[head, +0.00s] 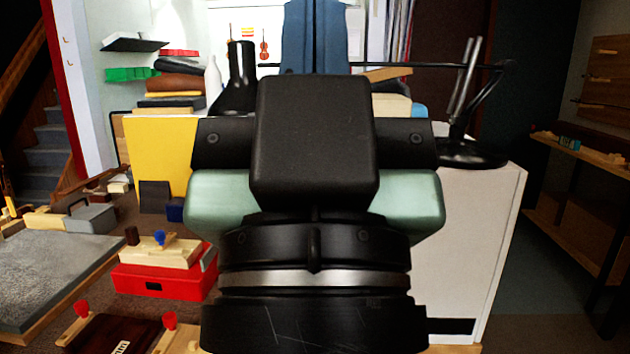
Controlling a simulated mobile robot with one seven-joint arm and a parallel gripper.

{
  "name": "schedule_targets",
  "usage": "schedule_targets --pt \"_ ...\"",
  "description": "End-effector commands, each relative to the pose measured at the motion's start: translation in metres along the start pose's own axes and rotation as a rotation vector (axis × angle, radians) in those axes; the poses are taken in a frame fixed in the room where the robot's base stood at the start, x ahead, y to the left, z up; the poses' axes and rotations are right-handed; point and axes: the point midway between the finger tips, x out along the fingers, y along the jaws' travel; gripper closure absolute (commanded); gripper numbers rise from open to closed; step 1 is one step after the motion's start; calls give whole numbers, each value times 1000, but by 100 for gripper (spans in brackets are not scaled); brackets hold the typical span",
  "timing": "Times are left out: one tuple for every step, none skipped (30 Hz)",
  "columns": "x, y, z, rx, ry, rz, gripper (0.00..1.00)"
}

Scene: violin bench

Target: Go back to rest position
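My gripper (313,140) fills the middle of the head view, seen from behind. Its black body has a dark bar and pale green parts at both sides, with a silver ring below. Its fingers are hidden behind the body, so I cannot tell whether it is open or shut, or whether it holds anything. My gripper covers much of the bench behind it.
A red box (160,281) with a wooden block on top stands on the left. A grey slab (50,270) lies further left. A yellow panel (160,155) stands behind. A white cabinet (470,240) with a black lamp (470,150) stands right; open floor lies beyond it.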

Motion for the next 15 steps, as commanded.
schedule_targets --pt "25 0 -23 -1 -2 0 100" --pt "32 0 -29 -1 -2 0 100" --pt "41 0 -37 -1 -3 0 100" --pt "48 0 -43 -1 -4 0 100" --pt "55 0 -50 -1 -4 -1 100" --pt "64 0 -58 -1 -5 -1 100" --pt "71 0 -64 -1 -5 -1 100" --pt "77 0 -70 -1 -5 -1 100" --pt "86 0 -79 -1 -5 -1 100" --pt "93 0 -85 -1 -6 -1 100" --pt "100 0 -91 -1 -6 -1 100" --pt "109 0 -100 -1 -6 -1 100" --pt "116 0 -106 -1 -6 -2 100" --pt "123 0 -112 -1 -6 -2 100" --pt "131 0 -120 -1 -6 -2 100"
